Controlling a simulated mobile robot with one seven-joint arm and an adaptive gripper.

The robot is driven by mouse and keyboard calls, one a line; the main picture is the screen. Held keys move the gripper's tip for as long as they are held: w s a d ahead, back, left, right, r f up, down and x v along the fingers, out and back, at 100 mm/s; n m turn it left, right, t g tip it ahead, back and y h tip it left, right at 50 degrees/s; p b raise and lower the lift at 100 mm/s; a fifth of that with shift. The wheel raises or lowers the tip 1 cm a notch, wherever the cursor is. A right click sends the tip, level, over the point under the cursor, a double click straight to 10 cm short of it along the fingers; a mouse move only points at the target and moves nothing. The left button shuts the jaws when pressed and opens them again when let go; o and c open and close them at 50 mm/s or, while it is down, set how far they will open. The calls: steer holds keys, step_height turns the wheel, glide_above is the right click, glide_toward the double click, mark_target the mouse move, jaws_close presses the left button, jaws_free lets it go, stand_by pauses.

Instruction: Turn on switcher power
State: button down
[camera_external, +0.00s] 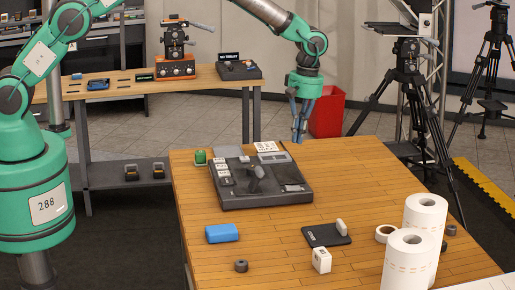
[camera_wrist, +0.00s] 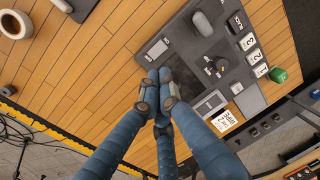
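The switcher (camera_external: 245,200) is a dark console on the wooden table, with white-labelled buttons on its left and a lever near its middle. In the wrist view the switcher (camera_wrist: 243,68) fills the upper right, with labelled buttons, a grey lever (camera_wrist: 202,23) and a small light panel (camera_wrist: 158,48) near one corner. I cannot tell which control is the power switch. My gripper (camera_external: 299,134) hangs pointing down above the right back side of the switcher. Its blue fingers (camera_wrist: 159,82) are together, with nothing visible between them. They hide part of the switcher's edge; contact cannot be told.
A green block (camera_external: 200,156) is beside the switcher. A blue block (camera_external: 222,233), a dark pad (camera_external: 326,236) and a white cube (camera_external: 321,260) lie in front. Tall paper rolls (camera_external: 408,262) stand at front right. A red bin (camera_external: 328,112) stands behind.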

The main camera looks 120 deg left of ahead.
mark_target(290, 186)
steer(key=f, duration=0.4)
steer(key=f+p, duration=0.1)
steer(key=f, duration=0.4)
steer(key=s+d+f+p, duration=0.1)
steer(key=f, duration=0.3)
steer(key=shift+s+d+f, duration=0.1)
steer(key=shift+f, duration=0.2)
steer(key=shift+f, duration=0.15)
